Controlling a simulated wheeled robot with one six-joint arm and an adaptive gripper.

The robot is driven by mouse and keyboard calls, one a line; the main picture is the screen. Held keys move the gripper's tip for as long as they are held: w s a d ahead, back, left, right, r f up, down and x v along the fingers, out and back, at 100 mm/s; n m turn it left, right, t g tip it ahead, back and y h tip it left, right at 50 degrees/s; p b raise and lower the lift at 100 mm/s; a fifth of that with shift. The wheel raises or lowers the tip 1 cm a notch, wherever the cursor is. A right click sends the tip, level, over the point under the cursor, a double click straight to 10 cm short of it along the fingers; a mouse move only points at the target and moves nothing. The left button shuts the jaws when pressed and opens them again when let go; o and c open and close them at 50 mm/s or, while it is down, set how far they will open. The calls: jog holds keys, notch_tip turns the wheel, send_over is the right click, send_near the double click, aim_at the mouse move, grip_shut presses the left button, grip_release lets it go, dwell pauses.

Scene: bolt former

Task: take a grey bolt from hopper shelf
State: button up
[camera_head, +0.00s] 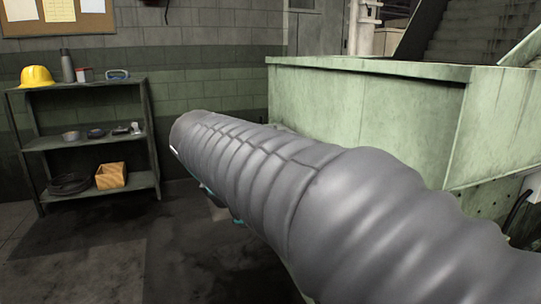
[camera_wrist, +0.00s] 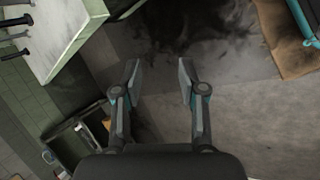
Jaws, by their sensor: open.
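In the wrist view, several dark bolts (camera_wrist: 14,36) show at the upper left, cut by the picture edge. They lie on or over a pale greenish ledge (camera_wrist: 68,30), which looks like the hopper shelf. Their exact grey cannot be told. My gripper (camera_wrist: 158,75) is open and empty, its two fingers apart over the floor. It is to the right of the ledge and apart from the bolts. In the head view my grey-sleeved arm hides the gripper, and no bolts show there. A large green machine wall (camera_head: 370,100) stands behind the arm.
A dark shelf rack (camera_head: 80,145) stands at the left wall with a yellow helmet (camera_head: 37,76) and a wooden box (camera_head: 111,176). The dark-stained floor (camera_head: 90,250) between is clear. In the wrist view a brown surface (camera_wrist: 287,40) lies at the upper right.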

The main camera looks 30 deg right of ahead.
jog(key=w+d+r+n+g+h+b, duration=0.1)
jog(key=w+d+r+n+g+h, duration=0.1)
jog(key=w+d+r+n+h, duration=0.35)
jog(key=w+d+r+n+g+h+b, duration=0.1)
jog(key=w+d+r+n+h, duration=0.15)
jog(key=w+d+r, duration=0.6)
jog(key=shift+n, duration=0.4)
jog(key=d+f, duration=0.2)
jog(key=w+d+f, duration=0.1)
jog(key=d+f, duration=0.1)
jog(key=w+d+f, duration=0.1)
jog(key=d+f, duration=0.1)
jog(key=shift+d+b, duration=0.25)
jog(key=shift+b, duration=0.1)
jog(key=shift+w+b+x, duration=0.15)
jog(key=shift+b+x, duration=0.05)
jog(key=shift+x, duration=1.15)
jog(key=shift+w+b+x, duration=0.1)
jog(key=shift+b+x, duration=0.05)
jog(key=shift+x, duration=1.15)
grip_shut()
